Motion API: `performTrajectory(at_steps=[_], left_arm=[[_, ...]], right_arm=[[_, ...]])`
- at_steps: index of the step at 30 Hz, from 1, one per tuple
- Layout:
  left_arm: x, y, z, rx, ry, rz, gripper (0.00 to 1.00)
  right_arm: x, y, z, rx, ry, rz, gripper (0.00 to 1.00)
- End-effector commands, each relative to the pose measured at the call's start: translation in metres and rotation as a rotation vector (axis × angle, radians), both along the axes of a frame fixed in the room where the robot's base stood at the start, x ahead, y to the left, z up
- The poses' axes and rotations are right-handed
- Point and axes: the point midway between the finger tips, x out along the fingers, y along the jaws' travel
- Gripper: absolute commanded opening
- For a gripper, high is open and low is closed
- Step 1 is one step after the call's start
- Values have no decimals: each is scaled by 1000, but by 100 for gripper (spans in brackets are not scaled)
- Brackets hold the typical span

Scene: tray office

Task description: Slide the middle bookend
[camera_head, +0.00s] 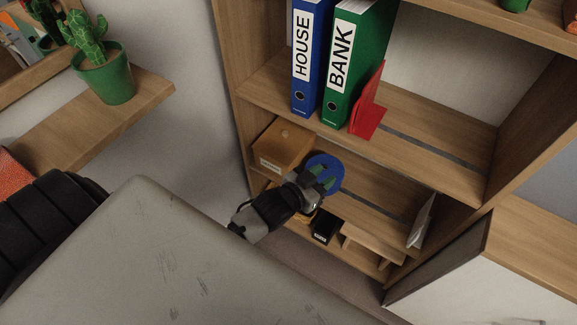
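A pale grey-white bookend (421,222) stands tilted at the right end of the middle shelf (372,196). A red bookend (368,108) stands on the shelf above, against the green BANK binder (357,62). My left gripper (327,179) is at the left part of the middle shelf, well left of the pale bookend. Its two fingers look apart, with a round blue object (325,162) behind them. It is not touching either bookend. The gripper hides part of the blue object. My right gripper is not in view.
A wooden box (283,146) sits at the left of the middle shelf. A small black box (326,228) is just below my gripper. The blue HOUSE binder (309,58) stands above. Bare shelf lies between the blue object and the pale bookend.

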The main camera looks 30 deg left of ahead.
Motion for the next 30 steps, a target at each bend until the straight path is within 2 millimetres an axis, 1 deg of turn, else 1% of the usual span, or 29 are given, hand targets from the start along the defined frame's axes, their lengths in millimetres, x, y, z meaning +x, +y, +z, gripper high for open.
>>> performTrajectory(at_steps=[3, 9, 18, 24, 30], left_arm=[[-5, 5, -23, 15, 45, -10, 35], [-15, 16, -60, 38, 112, -18, 35], [-36, 39, -110, 77, 207, -21, 35], [-49, 54, -133, 98, 250, -15, 35], [-55, 61, -143, 109, 270, -13, 35]], right_arm=[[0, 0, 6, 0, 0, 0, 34], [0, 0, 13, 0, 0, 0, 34], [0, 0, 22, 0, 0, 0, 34], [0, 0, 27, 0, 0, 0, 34], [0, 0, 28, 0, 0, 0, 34]])
